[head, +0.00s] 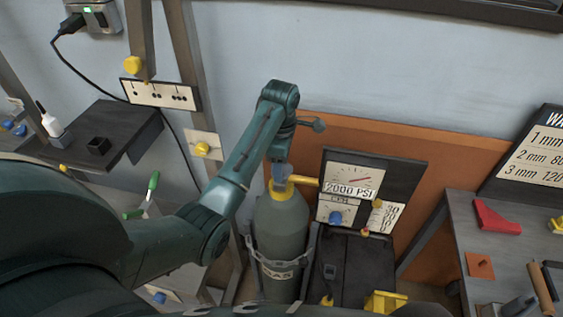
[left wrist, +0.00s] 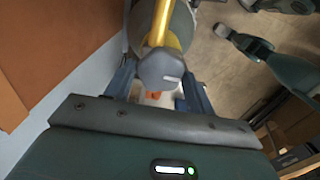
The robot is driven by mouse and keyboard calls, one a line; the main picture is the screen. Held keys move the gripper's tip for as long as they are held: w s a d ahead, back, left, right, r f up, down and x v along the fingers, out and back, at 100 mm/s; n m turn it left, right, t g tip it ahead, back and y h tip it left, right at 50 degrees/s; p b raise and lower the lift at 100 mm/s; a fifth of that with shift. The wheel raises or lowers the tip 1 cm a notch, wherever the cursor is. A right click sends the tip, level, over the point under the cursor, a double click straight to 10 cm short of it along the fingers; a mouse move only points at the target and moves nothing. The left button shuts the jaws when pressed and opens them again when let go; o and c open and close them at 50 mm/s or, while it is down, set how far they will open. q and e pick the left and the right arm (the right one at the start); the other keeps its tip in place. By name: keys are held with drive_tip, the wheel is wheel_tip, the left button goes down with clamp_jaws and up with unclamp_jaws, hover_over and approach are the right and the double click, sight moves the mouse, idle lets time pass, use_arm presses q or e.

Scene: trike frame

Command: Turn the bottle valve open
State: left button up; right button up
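The gas bottle (head: 281,225) is a grey-green cylinder standing upright, with a yellow collar (head: 282,192) and a valve knob at its top. In the left wrist view the grey, faceted valve knob (left wrist: 161,70) sits between the two fingers of my left gripper (left wrist: 160,84). In the head view my left gripper (head: 281,172) comes down onto the bottle's top from above and hides much of the knob. The fingers are close on both sides of the knob, but I cannot tell whether they press on it. My right gripper is not seen.
A yellow pipe (head: 306,181) runs from the valve to a gauge panel (head: 372,190) reading 2000 PSI, close to the right. A chain (head: 284,264) surrounds the bottle. An orange board (head: 440,160) stands behind. A bench (head: 515,245) is at right, a dark shelf (head: 120,125) at left.

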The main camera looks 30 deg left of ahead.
use_arm(q)
drive_tip(key=o, duration=0.4)
drive_tip(key=shift+r, duration=0.1)
drive_tip(key=r, duration=0.4)
drive_tip(key=shift+w+r, duration=0.2)
drive_tip(key=shift+w, duration=0.15)
drive_tip(key=shift+s+a+r+b, duration=0.15)
drive_tip(key=shift+s+r+b, duration=0.2)
drive_tip(key=r, duration=0.8)
drive_tip(key=shift+d+p, duration=0.2)
drive_tip(key=shift+p, duration=0.15)
drive_tip(key=shift+f, duration=0.15)
